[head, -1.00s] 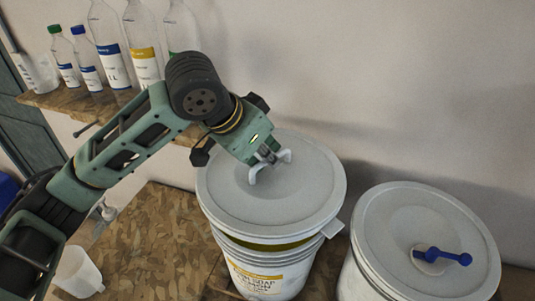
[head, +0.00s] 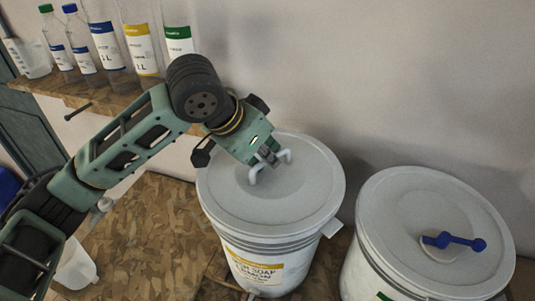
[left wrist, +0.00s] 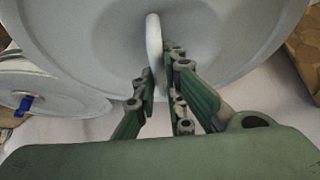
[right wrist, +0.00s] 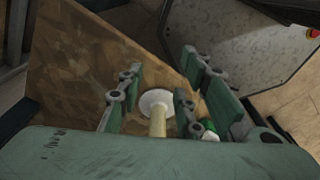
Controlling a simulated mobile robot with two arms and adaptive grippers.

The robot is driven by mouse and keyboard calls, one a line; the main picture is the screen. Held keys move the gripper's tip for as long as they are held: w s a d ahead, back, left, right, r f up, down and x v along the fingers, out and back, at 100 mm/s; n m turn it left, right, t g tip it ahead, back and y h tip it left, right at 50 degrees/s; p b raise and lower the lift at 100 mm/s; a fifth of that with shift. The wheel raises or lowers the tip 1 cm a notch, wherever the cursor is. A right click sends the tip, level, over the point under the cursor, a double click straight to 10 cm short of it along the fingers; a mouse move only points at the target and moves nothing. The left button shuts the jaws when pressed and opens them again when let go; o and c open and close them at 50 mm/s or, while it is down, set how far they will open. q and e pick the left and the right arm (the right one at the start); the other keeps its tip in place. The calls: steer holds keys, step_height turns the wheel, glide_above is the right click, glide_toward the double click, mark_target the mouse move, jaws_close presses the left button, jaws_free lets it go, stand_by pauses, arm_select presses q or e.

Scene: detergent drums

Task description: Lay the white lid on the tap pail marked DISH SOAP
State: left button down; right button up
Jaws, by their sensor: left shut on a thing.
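The white lid (head: 310,200) lies over the DISH SOAP pail (head: 265,272), a white pail with a yellow-striped label at the centre of the head view. The lid looks level and its edge meets the pail's top, with no gap showing on the near side. My left gripper (head: 269,160) is above the lid and shut on its white handle. The left wrist view shows the handle (left wrist: 153,40) between the fingers, with the lid (left wrist: 80,40) filling the top. The pail's tap is not clearly visible.
A second white pail, with a lid (head: 400,215) and a blue-handled piece (head: 455,242) on it, stands close on the right. Several bottles (head: 140,45) stand on a wooden shelf (head: 60,90). A white jug (head: 77,268) is at lower left. The bench (head: 140,225) between is clear.

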steer(key=shift+w+r, duration=0.1)
steer(key=shift+w, duration=0.05)
arm_select(q)
steer(key=shift+r, duration=0.1)
steer(key=shift+p, duration=0.45)
arm_select(e)
steer(key=shift+w+d+r, duration=0.1)
steer(key=shift+w+r, duration=0.2)
steer(key=shift+r, duration=0.1)
steer(key=shift+r, duration=0.1)
arm_select(q)
steer(key=shift+f+p, duration=0.55)
steer(key=shift+f, duration=0.15)
arm_select(e)
steer(key=shift+s+r, duration=0.1)
steer(key=shift+r, duration=0.35)
stand_by(0.3)
arm_select(q)
steer(key=shift+f+p, duration=0.1)
steer(key=shift+p, duration=0.35)
arm_select(e)
steer(key=shift+r, duration=0.45)
arm_select(q)
steer(key=c, duration=1.7)
jaws_free()
steer(key=shift+c, duration=0.2)
